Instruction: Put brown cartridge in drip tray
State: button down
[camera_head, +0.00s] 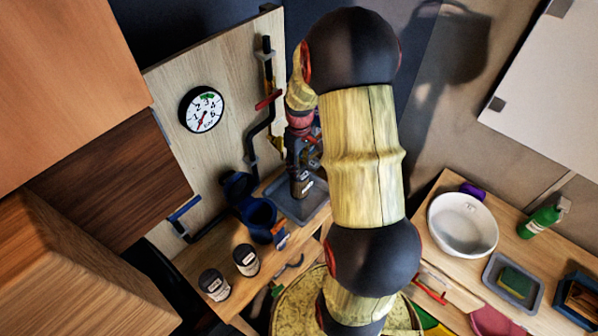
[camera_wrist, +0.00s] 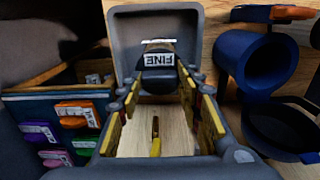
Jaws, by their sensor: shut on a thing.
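A dark cartridge with a white label reading "FINE" (camera_wrist: 158,62) sits between the fingers of my gripper (camera_wrist: 159,88), which is shut on it. In the head view the held cartridge (camera_head: 301,184) shows below my gripper (camera_head: 300,163), roughly upright. The grey drip tray (camera_head: 318,208) lies under it on the wooden counter; its rim also shows in the wrist view (camera_wrist: 122,42). The cartridge is within the tray's outline, but I cannot tell whether its base touches the tray floor. My arm hides part of the surroundings.
A blue housing with an open lid (camera_head: 259,214) stands just left of the tray. Two dark labelled cartridges (camera_head: 214,284) (camera_head: 246,260) stand on the front counter. A board with a gauge (camera_head: 201,110) and pipes rises behind. A white basin (camera_head: 462,226) is on the right counter.

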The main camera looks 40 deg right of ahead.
jog(key=shift+w+d+f, duration=0.3)
jog(key=shift+w+f, duration=0.15)
jog(key=shift+f, duration=0.3)
jog(key=shift+f+b, duration=0.3)
jog(key=shift+f, duration=1.05)
jog(key=shift+f, duration=0.2)
jog(key=c, duration=1.2)
grip_release()
jog(key=shift+c, duration=0.2)
jog(key=shift+r, duration=0.15)
